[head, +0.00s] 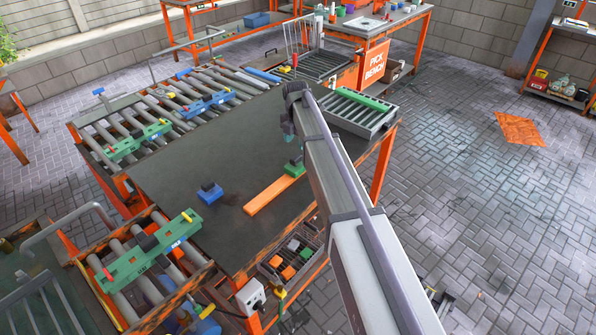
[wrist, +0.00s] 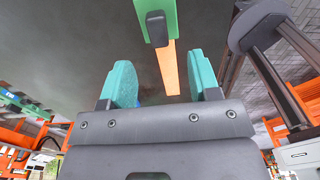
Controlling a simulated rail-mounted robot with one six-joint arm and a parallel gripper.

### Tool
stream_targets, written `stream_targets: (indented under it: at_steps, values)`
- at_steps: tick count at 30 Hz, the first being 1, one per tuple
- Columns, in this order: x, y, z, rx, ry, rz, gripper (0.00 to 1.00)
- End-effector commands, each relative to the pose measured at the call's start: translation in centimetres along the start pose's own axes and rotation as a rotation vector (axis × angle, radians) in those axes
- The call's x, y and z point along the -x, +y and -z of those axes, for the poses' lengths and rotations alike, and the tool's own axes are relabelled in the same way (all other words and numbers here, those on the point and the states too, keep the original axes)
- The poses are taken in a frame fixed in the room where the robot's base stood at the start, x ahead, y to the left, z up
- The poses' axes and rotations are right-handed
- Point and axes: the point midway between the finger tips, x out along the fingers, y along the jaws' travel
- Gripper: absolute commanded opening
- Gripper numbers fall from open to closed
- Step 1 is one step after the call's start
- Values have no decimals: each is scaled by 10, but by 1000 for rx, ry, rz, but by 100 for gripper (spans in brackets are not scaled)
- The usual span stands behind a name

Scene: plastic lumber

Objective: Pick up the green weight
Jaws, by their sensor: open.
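The green weight (head: 293,169) is a small green block with a black knob on top, on the dark tabletop (head: 190,150) at the far end of an orange plank (head: 270,195). In the wrist view the green weight (wrist: 167,12) is at the top edge, partly cut off, with its black knob toward me. My gripper (wrist: 163,80) is open and empty, its two teal fingers apart. The weight lies beyond the fingertips, roughly in line with the gap. In the head view my gripper (head: 288,130) hangs above the table, just behind the weight, partly hidden by my arm.
A blue weight (head: 210,193) with a black knob stands left of the plank. Roller conveyors with green and blue carriers run along the left side. A grey tray (head: 355,115) with a green bar is at the table's far right corner. The table's left middle is clear.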

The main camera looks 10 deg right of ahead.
Motion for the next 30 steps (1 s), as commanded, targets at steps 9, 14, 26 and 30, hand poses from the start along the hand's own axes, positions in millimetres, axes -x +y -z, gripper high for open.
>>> stream_targets:
  at_steps: [9,14,26,30]
  values:
    - [-36,0,0,-2,0,0,56]
    - [-66,3,1,-2,0,0,56]
    - [-85,3,1,-2,0,0,54]
    - [-84,3,1,-2,0,0,40]
